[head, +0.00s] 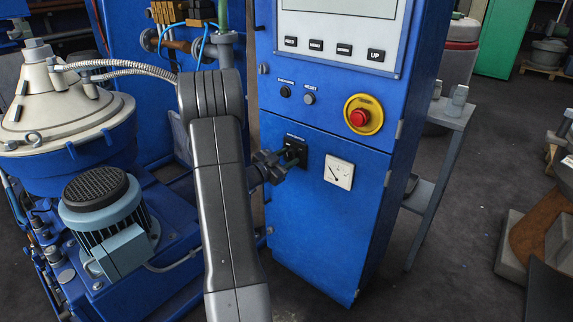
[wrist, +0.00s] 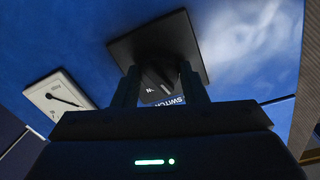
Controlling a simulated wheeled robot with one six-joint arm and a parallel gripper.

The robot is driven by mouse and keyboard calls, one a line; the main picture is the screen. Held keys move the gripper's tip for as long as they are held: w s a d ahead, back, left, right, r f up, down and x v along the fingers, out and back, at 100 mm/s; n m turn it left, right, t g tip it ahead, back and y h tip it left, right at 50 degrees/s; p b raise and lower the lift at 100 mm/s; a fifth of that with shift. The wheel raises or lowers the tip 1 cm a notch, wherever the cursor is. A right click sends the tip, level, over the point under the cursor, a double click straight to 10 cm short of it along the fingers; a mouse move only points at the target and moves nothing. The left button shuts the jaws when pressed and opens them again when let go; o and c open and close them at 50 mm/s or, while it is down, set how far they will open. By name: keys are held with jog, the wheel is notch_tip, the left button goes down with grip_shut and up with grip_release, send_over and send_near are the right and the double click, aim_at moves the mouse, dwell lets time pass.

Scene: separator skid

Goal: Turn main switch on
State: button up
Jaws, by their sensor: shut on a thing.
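The main switch (head: 299,146) is a black square plate with a knob on the front of the blue control cabinet (head: 310,220), left of a white gauge. My gripper (head: 287,163) reaches it from the left in the head view and is shut on the switch knob. In the wrist view the switch's dark plate (wrist: 158,45) is tilted, and its knob (wrist: 156,78) sits between the two fingers of my gripper (wrist: 160,85). Part of a label reading "SWITCH" shows below the knob. The knob's exact angle is hard to tell because the fingers partly cover it.
A red emergency stop button (head: 360,116) on a yellow ring sits above right of the switch. The white gauge (head: 339,172) is close on the right. The separator (head: 65,110) and its motor (head: 103,205) stand at the left. A grey side table (head: 447,112) stands right of the cabinet.

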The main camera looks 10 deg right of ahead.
jog(key=m+b, duration=0.5)
jog(key=m, duration=0.1)
jog(key=shift+f, duration=0.15)
jog(key=m+b, duration=0.4)
jog(key=m, duration=0.1)
jog(key=shift+s+t+y, duration=0.1)
jog(key=shift+t+y, duration=0.2)
jog(key=shift+y, duration=0.1)
jog(key=shift+r+m, duration=0.2)
jog(key=shift+m, duration=0.1)
jog(key=o, duration=1)
jog(key=shift+c, duration=0.2)
jog(key=f+p+v, duration=0.1)
jog(key=p+v, duration=0.2)
jog(key=v, duration=1)
jog(key=shift+s+a+r, duration=0.25)
jog(key=shift+a+r, duration=0.05)
jog(key=shift+r, duration=0.2)
